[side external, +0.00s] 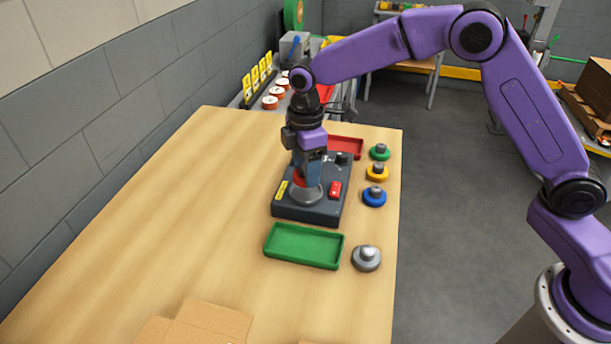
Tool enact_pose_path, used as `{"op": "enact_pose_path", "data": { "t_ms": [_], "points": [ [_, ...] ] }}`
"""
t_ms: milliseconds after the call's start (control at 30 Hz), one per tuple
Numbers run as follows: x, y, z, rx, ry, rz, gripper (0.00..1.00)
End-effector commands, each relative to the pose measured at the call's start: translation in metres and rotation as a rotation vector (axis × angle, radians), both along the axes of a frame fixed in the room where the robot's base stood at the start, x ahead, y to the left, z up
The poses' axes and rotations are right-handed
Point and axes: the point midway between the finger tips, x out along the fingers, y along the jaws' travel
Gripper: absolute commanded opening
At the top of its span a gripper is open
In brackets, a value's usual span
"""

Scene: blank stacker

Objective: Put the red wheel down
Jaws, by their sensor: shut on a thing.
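My gripper (307,180) points straight down over the dark grey machine (325,208) on the wooden table. It is shut on the red wheel (299,182), of which only a small red part shows beside the fingers. The wheel is low, at a round grey metal piece (306,195) on the machine's top. The fingers hide most of the wheel, and I cannot tell whether it touches the grey piece.
Green (380,153), yellow (377,173), blue (374,198) and grey (366,259) knobbed wheels line the table's right side. A green tray (304,229) lies in front of the machine, a red tray (346,139) behind. Cardboard (200,326) lies in front. The table's left is clear.

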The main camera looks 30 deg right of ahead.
Motion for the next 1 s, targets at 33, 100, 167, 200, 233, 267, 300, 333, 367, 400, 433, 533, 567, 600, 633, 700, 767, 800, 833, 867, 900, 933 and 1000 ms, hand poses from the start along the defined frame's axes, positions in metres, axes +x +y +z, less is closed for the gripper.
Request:
{"op": "enact_pose_path", "data": {
  "t_ms": [33,100,167,200,233,267,300,333,367,400,433,533,567,600,633,700,767,800,833,867,900,933,1000],
  "points": [
    [0.001,0.000,-0.007,-0.001,0.001,0.000,0.28],
    [0.000,-0.001,-0.017,-0.002,0.002,-0.001,0.28],
    [0.000,0.000,-0.025,-0.001,0.001,0.000,0.28],
    [0.000,0.000,-0.028,-0.001,0.001,-0.001,0.28],
    [0.000,0.000,-0.030,0.000,0.000,-0.001,0.28],
    [0.000,0.000,-0.031,0.000,0.000,-0.001,0.28],
    [0.000,0.000,-0.031,0.001,-0.001,-0.001,0.28],
    [0.000,0.001,-0.030,0.001,-0.001,0.000,0.28],
    [0.000,0.001,-0.030,0.001,-0.001,0.000,0.28],
    [0.000,0.001,-0.030,0.001,-0.001,0.000,0.28],
    [0.000,0.001,-0.030,0.001,-0.001,0.000,0.28],
    [0.000,0.000,-0.031,0.001,0.000,0.000,0.28],
    [0.000,0.000,-0.032,0.000,0.000,0.000,0.28],
    [0.000,0.000,-0.033,0.000,0.000,-0.001,0.28],
    [0.000,0.000,-0.034,0.000,0.000,-0.001,0.28],
    [0.000,0.000,-0.036,0.000,0.000,0.000,0.28],
    [0.000,0.000,-0.038,0.000,0.000,0.000,0.28],
    [0.000,0.000,-0.038,0.000,0.000,0.000,0.70],
    [0.000,0.000,-0.038,0.000,0.000,0.000,0.80],
    [0.000,0.000,-0.038,0.000,0.000,0.000,0.86],
    [0.000,0.000,-0.038,0.000,0.000,0.000,0.86],
    [0.000,0.000,-0.038,0.000,0.000,0.000,0.86],
    [0.000,0.000,-0.038,0.000,0.000,0.000,0.86]
  ]
}}
